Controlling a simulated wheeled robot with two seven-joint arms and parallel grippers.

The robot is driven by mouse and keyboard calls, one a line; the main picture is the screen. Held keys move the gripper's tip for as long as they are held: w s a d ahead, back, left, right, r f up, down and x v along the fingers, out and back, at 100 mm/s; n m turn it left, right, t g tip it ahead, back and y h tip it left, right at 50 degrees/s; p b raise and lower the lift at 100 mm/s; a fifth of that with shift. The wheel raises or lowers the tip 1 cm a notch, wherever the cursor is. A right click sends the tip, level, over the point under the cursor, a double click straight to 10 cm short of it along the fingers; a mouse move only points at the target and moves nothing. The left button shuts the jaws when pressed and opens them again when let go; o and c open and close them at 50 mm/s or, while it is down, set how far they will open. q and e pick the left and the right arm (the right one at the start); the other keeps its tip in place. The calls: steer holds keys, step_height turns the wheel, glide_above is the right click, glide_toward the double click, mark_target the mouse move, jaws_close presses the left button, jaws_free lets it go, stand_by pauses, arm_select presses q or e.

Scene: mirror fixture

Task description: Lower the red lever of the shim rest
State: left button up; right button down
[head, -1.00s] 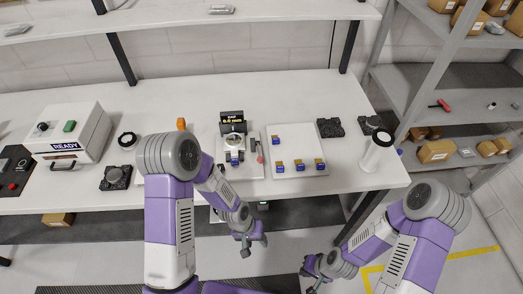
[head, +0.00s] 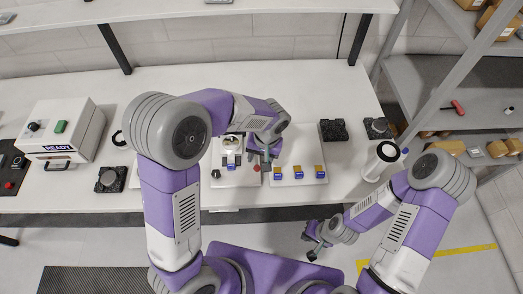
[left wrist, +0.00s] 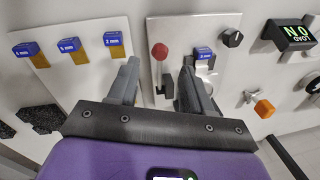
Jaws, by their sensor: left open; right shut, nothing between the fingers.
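The shim rest (left wrist: 217,25) is a pale plate carrying a red-knobbed lever (left wrist: 160,50), a blue-labelled shim (left wrist: 205,54) and a black knob (left wrist: 233,38). In the head view the rest (head: 228,181) is partly hidden by my left arm. My left gripper (head: 265,162) is over its right side. In the left wrist view the open left gripper (left wrist: 160,68) has one finger on each side of the lever, with visible gaps. Its height relative to the knob is unclear. My right gripper (head: 314,248) is shut and empty, low in front of the table.
A white board (head: 313,150) with three blue-topped shims is right of the rest. A display (left wrist: 290,36) with green characters and an orange block (left wrist: 264,108) show in the left wrist view. A white box (head: 72,123) stands left; a white cylinder (head: 381,162) stands right.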

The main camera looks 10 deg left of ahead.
mark_target(257, 166)
arm_select(q)
steer(key=shift+w+f, duration=0.25)
steer(key=shift+f, duration=0.1)
steer(key=f, duration=0.4)
steer(key=a+f, duration=0.1)
steer(key=f, duration=0.1)
steer(key=shift+s+f, duration=0.3)
steer(key=shift+f, duration=0.1)
jaws_close()
steer(key=shift+a+r, duration=0.1)
